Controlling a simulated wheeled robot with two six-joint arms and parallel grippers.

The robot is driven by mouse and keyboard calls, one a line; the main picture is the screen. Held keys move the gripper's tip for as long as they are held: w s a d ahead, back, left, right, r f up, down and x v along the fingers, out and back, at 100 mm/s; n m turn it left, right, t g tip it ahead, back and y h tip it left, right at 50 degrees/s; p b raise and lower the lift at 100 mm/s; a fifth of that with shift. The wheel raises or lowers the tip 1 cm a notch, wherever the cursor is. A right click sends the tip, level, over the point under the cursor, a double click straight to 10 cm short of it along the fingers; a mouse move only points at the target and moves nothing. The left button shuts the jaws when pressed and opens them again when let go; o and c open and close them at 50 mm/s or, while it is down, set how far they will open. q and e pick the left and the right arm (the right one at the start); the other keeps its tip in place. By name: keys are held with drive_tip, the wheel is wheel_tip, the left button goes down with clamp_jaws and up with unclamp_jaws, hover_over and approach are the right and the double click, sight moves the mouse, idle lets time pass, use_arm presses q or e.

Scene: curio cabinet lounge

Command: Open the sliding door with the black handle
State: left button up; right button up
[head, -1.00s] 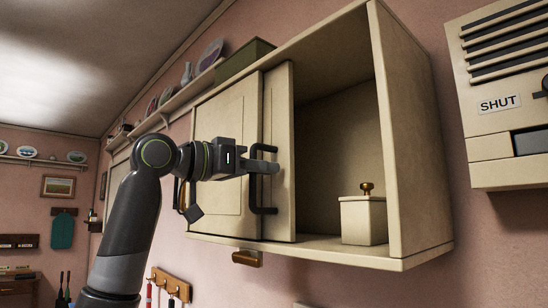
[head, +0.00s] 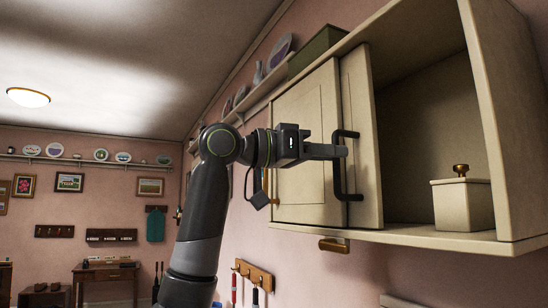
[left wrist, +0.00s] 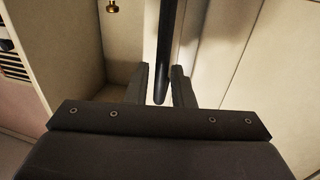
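The cream sliding door (head: 360,105) stands toward the left of the wall cabinet, overlapping a cream panel (head: 300,150) behind it. The right part of the cabinet is uncovered. The black handle (head: 340,175) is an upright bar on the door. My left gripper (head: 336,152) is at the upper part of the handle. In the left wrist view the handle (left wrist: 168,40) runs between the two fingers of my left gripper (left wrist: 161,82), with narrow gaps showing beside it, so the fingers look open around it. My right gripper is not in view.
A cream box with a brass knob (head: 462,205) stands inside the uncovered part of the cabinet (head: 515,130). A green box (head: 315,50) sits above the cabinet. A peg rack (head: 254,275) hangs below it.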

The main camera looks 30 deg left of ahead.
use_arm(q)
drive_tip(key=b+v, duration=0.3)
drive_tip(key=v, duration=1.1)
